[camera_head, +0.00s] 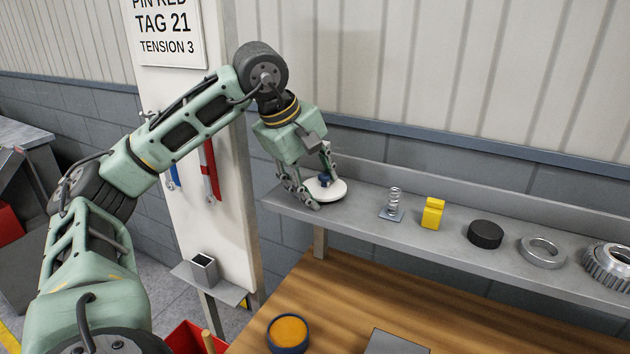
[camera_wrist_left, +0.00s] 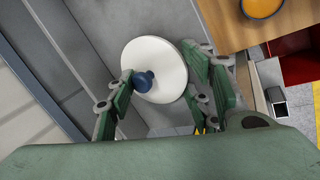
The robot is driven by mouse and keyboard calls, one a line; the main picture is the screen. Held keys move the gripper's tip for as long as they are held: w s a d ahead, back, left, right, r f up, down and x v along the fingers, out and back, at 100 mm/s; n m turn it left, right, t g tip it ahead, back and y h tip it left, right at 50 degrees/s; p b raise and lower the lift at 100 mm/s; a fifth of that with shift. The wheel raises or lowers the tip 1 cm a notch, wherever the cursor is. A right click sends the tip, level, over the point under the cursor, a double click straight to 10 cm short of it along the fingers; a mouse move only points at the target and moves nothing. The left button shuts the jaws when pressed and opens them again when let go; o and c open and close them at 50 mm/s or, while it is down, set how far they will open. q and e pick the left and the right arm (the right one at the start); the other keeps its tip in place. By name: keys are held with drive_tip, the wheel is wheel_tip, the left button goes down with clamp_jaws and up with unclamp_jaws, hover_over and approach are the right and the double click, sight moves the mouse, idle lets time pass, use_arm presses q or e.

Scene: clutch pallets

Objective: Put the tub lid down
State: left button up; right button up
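The tub lid (camera_head: 335,193) is a white disc with a dark blue knob. It looks to lie at the left end of the grey shelf, knob up; it also shows in the left wrist view (camera_wrist_left: 165,58). My left gripper (camera_head: 309,188) is over the lid with its fingers apart. In the left wrist view the knob is between the fingers, close to the left one, with a clear gap to the right one. The blue tub (camera_head: 288,349) with orange contents stands uncovered on the wooden table below. My right gripper is not in view.
The shelf (camera_head: 460,257) also holds a spring on a plate (camera_head: 393,205), a yellow block (camera_head: 432,214), a black disc (camera_head: 485,234), a metal ring (camera_head: 543,251) and a gear (camera_head: 610,265). A grey plate (camera_head: 395,343) is on the table (camera_head: 345,290). A white tool panel (camera_head: 215,245) stands left.

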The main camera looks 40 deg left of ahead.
use_arm(q)
drive_tip(key=shift+o, duration=0.5)
drive_tip(key=shift+f, duration=0.6)
drive_tip(key=shift+r, duration=0.1)
drive_tip(key=shift+w+r+p, duration=0.1)
drive_tip(key=shift+r+p, duration=0.45)
drive_tip(key=shift+r, duration=0.5)
drive_tip(key=p+v, duration=0.2)
drive_tip(key=v, duration=0.9)
drive_tip(key=shift+r, duration=0.15)
